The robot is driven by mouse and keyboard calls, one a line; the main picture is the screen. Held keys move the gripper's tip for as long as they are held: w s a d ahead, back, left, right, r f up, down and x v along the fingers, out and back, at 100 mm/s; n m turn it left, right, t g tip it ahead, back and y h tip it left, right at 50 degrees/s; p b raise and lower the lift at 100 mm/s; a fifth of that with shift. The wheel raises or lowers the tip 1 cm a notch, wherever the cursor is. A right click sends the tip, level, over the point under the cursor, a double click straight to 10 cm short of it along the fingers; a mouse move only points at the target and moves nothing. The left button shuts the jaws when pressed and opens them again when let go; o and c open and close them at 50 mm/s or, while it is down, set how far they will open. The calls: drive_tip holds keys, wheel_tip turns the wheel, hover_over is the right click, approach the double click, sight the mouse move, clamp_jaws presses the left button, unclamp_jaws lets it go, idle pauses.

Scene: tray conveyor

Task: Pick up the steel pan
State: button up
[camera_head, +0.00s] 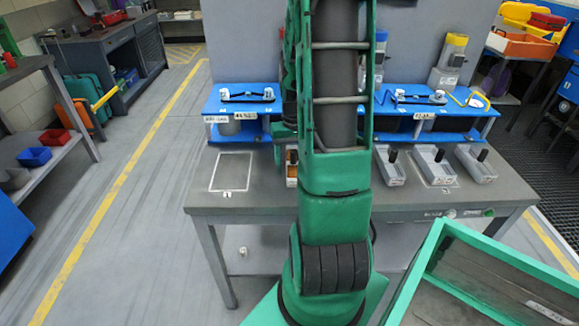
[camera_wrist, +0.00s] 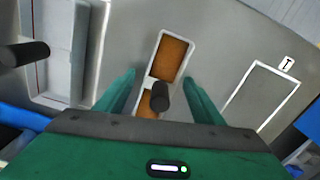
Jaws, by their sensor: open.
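My gripper (camera_wrist: 159,78) is open in the wrist view. Its two green fingers stand on either side of a narrow light-rimmed pan (camera_wrist: 162,82) with orange-brown inside and a black upright knob (camera_wrist: 159,97). I see no contact between fingers and pan. In the head view this pan (camera_head: 291,180) shows only partly, left of my arm, which hides my gripper. Several light grey pans with black knobs stand right of my arm, one of them the grey pan (camera_head: 388,173). In the wrist view a grey pan (camera_wrist: 64,58) lies at the left. I cannot tell which pan is steel.
The grey table (camera_head: 260,201) has a white marked rectangle (camera_head: 231,155) at its left, which is empty. A blue shelf (camera_head: 226,107) runs along the back of the table. A green-rimmed bin (camera_head: 440,236) stands at front right. The floor on the left is mostly clear.

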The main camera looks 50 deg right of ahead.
drive_tip(key=shift+c, duration=0.6)
drive_tip(key=c, duration=1.2)
drive_tip(key=shift+r, duration=0.1)
